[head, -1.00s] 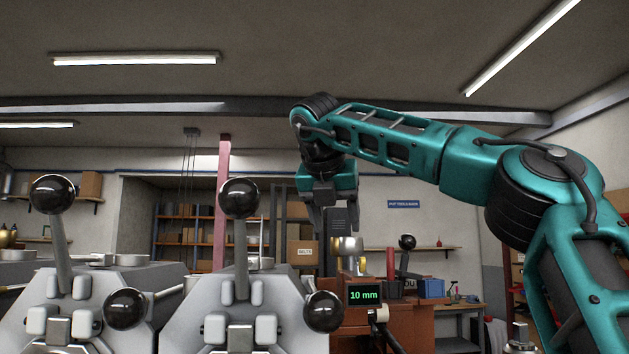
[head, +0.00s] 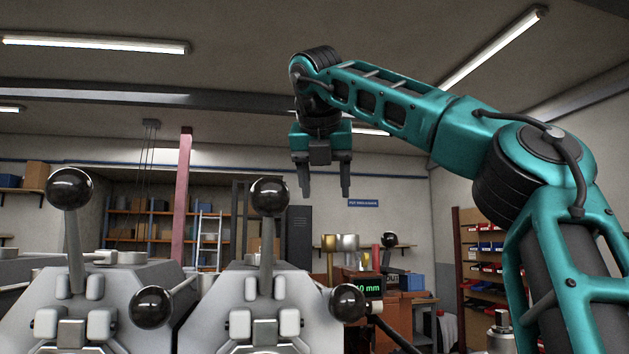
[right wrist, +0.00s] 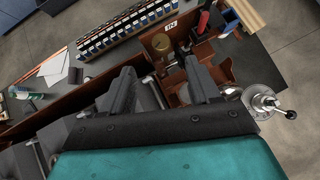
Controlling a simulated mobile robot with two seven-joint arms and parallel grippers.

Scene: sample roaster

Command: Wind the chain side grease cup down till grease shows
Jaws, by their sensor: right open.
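My right gripper (head: 324,190) hangs fingers down, open and empty, high above the red-brown bench (head: 415,308) in the head view. A brass-coloured cup (head: 328,243) and a paler metal cup (head: 347,243) stand below it in the head view. I cannot tell which piece is the chain side grease cup, and no grease can be made out. My left gripper is not in view.
Grey housings with black ball levers (head: 269,197) fill the lower left of the head view. A green-lit display (head: 371,288) is partly covered by a ball knob (head: 346,303). In the right wrist view, a silver handwheel (right wrist: 264,103) is at the right.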

